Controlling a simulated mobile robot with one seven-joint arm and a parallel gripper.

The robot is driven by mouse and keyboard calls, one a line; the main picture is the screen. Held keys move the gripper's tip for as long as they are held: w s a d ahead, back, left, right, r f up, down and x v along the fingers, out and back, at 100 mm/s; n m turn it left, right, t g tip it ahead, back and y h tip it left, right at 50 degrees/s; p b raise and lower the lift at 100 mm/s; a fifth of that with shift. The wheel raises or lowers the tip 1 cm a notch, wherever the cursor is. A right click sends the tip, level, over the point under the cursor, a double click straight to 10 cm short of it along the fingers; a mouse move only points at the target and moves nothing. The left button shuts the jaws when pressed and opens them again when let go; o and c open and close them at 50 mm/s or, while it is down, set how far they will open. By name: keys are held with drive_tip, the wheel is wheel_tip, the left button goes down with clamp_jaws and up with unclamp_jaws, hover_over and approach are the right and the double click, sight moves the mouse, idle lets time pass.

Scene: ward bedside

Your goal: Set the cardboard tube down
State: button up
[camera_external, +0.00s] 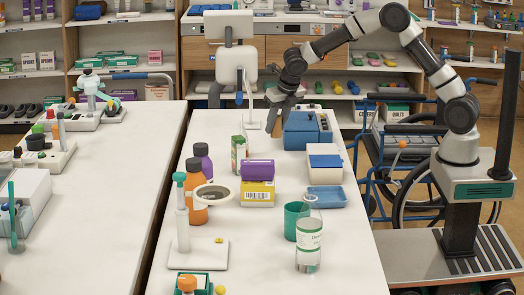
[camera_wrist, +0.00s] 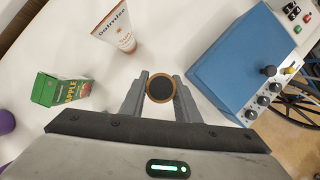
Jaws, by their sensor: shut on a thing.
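The cardboard tube (camera_wrist: 160,88) shows end-on in the wrist view as a brown ring with a dark middle. My gripper (camera_wrist: 160,92) is shut on it, with one grey finger on each side. In the external view my gripper (camera_external: 277,112) points down over the far part of the white table (camera_external: 255,275), just left of the blue device.
A blue box with knobs (camera_wrist: 238,62) stands close right of my gripper. Bottles, a purple roll (camera_external: 257,170) and a magnifier (camera_external: 213,192) occupy the nearer table.

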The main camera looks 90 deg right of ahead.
sight(277, 137)
wheel_tip(277, 137, down, 7)
drive_tip(key=shift+f+b, duration=0.15)
drive_tip(key=shift+b, duration=0.6)
drive_tip(key=o, duration=1)
drive_tip(key=shift+f, duration=0.15)
drive_tip(key=shift+r, duration=0.4)
drive_tip(key=p+v, duration=0.2)
drive_tip(key=v, duration=0.9)
drive_tip(key=shift+r, duration=0.25)
drive_tip(key=shift+a, duration=0.15)
